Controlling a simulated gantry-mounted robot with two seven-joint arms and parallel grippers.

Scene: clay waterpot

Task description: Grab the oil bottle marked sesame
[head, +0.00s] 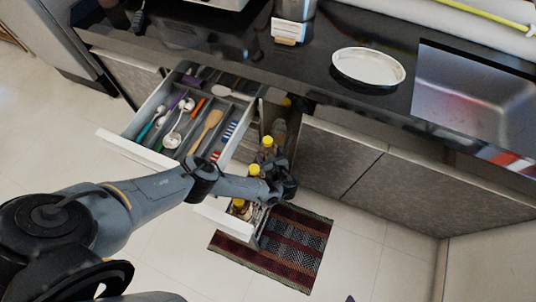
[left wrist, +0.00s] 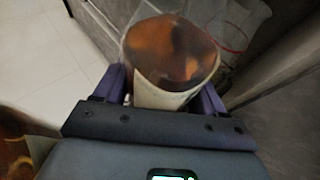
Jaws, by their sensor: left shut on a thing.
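In the left wrist view a bottle (left wrist: 172,55) with an amber-brown body and a pale label sits between the two purple fingers of my left gripper (left wrist: 165,92), which is shut on it. No marking on it can be read. In the head view my left gripper (head: 284,184) is at the narrow pull-out rack, and the bottle in it is mostly hidden by the arm. Yellow-capped bottles stand in the rack: one (head: 268,147) behind the gripper, one (head: 254,170) beside the wrist and one (head: 240,208) near the front. My right gripper is not seen.
An open utensil drawer (head: 118,146) lies left of the rack, close to my arm. The pull-out rack's white front (head: 222,219) stands over a striped rug (head: 298,240). The dark counter above holds a white plate (head: 368,67); the floor to the right is clear.

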